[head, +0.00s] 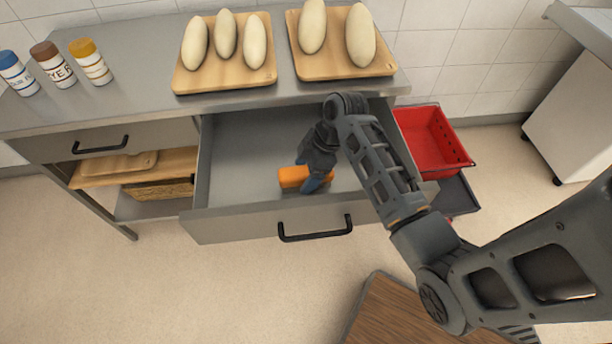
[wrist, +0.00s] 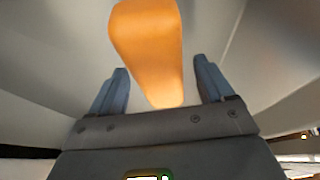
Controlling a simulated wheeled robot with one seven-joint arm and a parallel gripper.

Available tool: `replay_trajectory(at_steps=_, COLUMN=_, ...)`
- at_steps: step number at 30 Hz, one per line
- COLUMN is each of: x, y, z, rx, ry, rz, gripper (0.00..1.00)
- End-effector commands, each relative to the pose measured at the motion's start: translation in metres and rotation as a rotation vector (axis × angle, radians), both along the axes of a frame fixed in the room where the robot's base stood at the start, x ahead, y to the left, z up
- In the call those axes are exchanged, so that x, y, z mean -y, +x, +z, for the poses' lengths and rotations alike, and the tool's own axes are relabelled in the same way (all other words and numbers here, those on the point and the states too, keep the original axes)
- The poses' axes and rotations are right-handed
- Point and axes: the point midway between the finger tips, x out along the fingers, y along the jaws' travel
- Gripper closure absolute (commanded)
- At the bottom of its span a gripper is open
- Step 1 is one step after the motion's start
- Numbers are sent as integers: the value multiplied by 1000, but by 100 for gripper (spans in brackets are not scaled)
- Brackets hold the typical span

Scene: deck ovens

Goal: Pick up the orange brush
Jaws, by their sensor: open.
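The orange brush (head: 292,177) lies in the open drawer (head: 235,150), near its front. In the head view my gripper (head: 318,182) reaches down into the drawer at the brush and hides part of it. In the wrist view the orange brush (wrist: 148,45) stretches from the top edge down to between the two blue fingers of my gripper (wrist: 165,88). The fingers stand apart, with a gap on each side of the brush. Only a smooth orange part shows; I cannot see any bristles.
The drawer's front panel with a black handle (head: 315,232) is close to my gripper. Above are two wooden boards (head: 225,82) with pale loaves, and several bottles (head: 52,65). A red crate (head: 432,140) stands at right. The rest of the drawer looks empty.

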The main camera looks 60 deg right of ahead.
Motion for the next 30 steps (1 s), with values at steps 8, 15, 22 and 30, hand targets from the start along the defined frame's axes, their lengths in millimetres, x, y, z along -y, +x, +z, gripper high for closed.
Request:
replay_trajectory(at_steps=8, x=0, y=0, z=-1, rx=0, ry=0, rz=-1, gripper=19)
replay_trajectory(at_steps=15, x=0, y=-1, z=-4, rx=-2, ry=1, rz=-1, gripper=19)
replay_trajectory(at_steps=22, x=0, y=0, z=-5, rx=0, ry=0, rz=-1, gripper=19)
replay_trajectory(at_steps=30, x=0, y=0, z=-5, rx=0, ry=0, rz=-1, gripper=39)
